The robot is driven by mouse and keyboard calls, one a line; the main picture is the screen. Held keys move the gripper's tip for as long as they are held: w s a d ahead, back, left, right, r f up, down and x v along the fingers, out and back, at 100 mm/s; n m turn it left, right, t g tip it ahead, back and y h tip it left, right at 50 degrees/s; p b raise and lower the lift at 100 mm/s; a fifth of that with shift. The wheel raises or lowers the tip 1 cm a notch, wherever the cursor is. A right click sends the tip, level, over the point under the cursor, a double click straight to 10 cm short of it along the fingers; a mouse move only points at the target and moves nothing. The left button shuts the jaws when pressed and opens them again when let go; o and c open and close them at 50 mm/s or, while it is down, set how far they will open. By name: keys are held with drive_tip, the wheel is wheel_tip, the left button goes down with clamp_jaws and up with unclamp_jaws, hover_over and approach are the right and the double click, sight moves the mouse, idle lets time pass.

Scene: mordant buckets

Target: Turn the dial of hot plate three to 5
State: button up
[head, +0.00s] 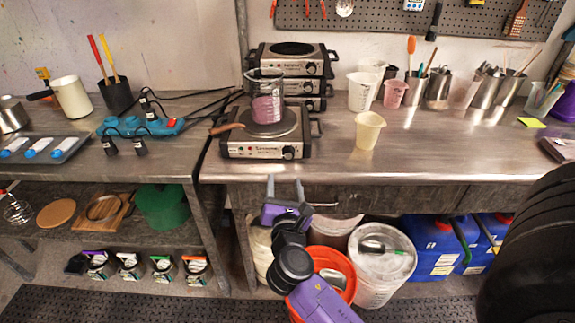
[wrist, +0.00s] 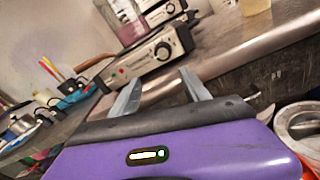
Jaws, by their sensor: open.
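A steel hot plate (head: 250,150) stands at the front edge of the steel bench, with a round dark dial (head: 289,152) at the right of its front panel. A glass beaker of pinkish liquid (head: 267,105) stands on it. More hot plates (head: 290,66) with dials are stacked behind it. No plate number or dial setting is legible. My gripper (head: 285,181) is open and empty, below and in front of the bench edge, apart from the dial. In the wrist view the dial (wrist: 162,50) shows beyond the open fingers (wrist: 161,75).
A wooden stick (head: 227,128) juts left from the front hot plate. A cream cup (head: 368,131) stands to its right. A blue power strip (head: 140,127) with cords lies on the left table. Buckets (head: 378,257) stand under the bench. Bench surface farther right is partly clear.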

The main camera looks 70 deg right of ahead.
sight(288, 156)
drive_tip(key=shift+g+h, duration=0.4)
drive_tip(key=shift+g, duration=0.1)
drive_tip(key=x, duration=0.6)
drive_tip(key=r+x, duration=0.1)
drive_tip(key=x, duration=0.2)
drive_tip(key=shift+s+d+r+p, duration=0.1)
drive_tip(key=shift+s+d+p, duration=0.2)
drive_tip(key=shift+d, duration=0.05)
drive_tip(key=shift+c, duration=0.2)
clamp_jaws()
